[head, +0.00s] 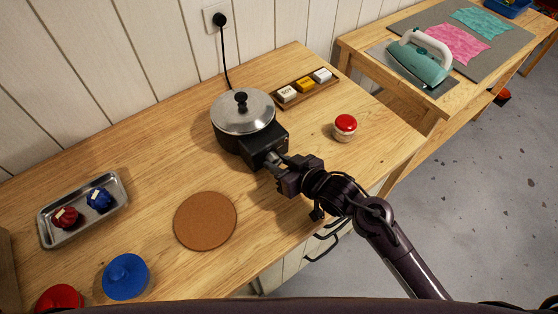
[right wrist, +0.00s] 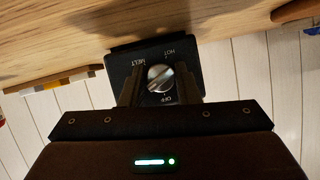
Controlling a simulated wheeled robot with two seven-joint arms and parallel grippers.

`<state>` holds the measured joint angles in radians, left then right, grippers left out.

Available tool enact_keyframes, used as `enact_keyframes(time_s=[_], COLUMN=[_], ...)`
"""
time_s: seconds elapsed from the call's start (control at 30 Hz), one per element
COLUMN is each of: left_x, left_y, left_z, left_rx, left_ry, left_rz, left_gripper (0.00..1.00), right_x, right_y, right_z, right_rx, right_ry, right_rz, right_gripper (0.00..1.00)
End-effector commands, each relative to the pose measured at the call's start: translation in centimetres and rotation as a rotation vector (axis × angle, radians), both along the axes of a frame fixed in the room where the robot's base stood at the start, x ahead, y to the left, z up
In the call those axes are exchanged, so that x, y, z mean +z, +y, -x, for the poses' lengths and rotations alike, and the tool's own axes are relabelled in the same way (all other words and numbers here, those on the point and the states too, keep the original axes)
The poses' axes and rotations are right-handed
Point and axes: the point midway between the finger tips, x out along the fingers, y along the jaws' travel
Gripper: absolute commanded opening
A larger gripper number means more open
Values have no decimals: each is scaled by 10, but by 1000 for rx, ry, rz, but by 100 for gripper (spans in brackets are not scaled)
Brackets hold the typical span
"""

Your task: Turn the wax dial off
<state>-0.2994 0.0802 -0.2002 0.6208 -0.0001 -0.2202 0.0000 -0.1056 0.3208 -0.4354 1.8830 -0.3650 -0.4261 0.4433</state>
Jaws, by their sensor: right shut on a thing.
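The wax pot (head: 228,134) is black with a shiny metal lid and black knob, and stands on the wooden bench. Its black control box (head: 262,142) faces the front right. In the right wrist view the silver round wax dial (right wrist: 159,77) sits on a black panel (right wrist: 125,62) marked HOT, MELT and OFF. My right gripper (head: 273,159) reaches the box from the front right. In the right wrist view its two fingers (right wrist: 160,88) are shut on the dial, one on each side. The dial's exact setting is hard to read. My left gripper is not in view.
A round cork mat (head: 205,221) lies in front of the pot. A red-lidded jar (head: 344,127) stands to the right, near my right arm. A block rack (head: 307,90) is behind it. A metal tray (head: 84,232) with two small items is at left. The pot's cord (head: 224,65) runs to a wall socket.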

Motion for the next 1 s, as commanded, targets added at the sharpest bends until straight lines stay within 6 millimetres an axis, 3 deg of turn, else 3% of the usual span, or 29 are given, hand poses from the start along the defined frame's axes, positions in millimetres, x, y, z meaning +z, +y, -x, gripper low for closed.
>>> enact_keyframes(time_s=[0.5, 1.0], left_x=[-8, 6], left_y=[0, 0], left_z=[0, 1], left_rx=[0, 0], left_ry=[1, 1], left_rz=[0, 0], left_gripper=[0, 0], right_x=[0, 1], right_y=[2, 4], right_z=[2, 2], right_rx=[1, 2], right_ry=[-288, -536], right_rz=[395, 738], right_gripper=[6, 6])
